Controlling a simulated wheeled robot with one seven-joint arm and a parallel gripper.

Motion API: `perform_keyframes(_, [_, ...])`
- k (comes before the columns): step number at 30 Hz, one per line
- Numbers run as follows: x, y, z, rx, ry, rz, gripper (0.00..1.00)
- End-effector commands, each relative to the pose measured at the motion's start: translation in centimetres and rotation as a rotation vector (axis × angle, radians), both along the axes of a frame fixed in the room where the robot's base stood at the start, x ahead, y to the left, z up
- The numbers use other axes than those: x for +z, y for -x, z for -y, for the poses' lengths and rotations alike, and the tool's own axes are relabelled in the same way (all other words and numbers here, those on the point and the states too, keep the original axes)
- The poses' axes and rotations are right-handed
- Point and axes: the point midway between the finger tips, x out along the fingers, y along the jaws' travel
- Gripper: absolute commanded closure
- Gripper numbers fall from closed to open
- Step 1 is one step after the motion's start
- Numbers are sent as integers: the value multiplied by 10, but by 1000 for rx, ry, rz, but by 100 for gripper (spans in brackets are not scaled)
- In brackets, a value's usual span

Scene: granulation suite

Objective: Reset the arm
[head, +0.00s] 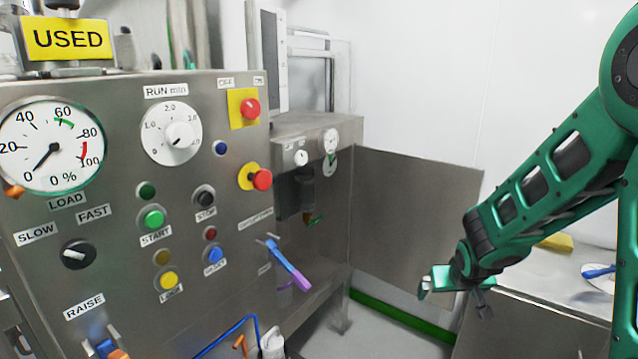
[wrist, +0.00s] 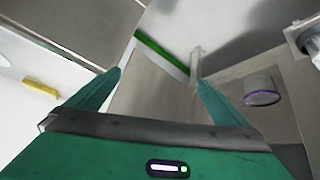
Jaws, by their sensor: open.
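My green arm reaches in from the right in the head view, bent downward. My gripper (head: 455,297) hangs at its end, in front of the right-hand bench and to the right of the steel control panel. In the wrist view my gripper (wrist: 160,85) shows two green fingers spread apart, with nothing between them. It touches nothing that I can see.
The steel control panel (head: 105,240) with dials, buttons and a purple-blue lever (head: 288,266) fills the left. Floor shows between panel and bench.

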Motion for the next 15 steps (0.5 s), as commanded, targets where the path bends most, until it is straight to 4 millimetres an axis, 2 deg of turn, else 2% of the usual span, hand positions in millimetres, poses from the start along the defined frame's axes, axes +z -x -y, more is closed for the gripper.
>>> perform_keyframes(1, [12,17,17,-42,-10,-25,0])
perform_keyframes(6, [37,83,59,-158,-49,-145,0])
perform_keyframes(10, [55,139,80,-243,-91,-234,0])
perform_keyframes(15, [75,216,93,-342,-160,-348,0])
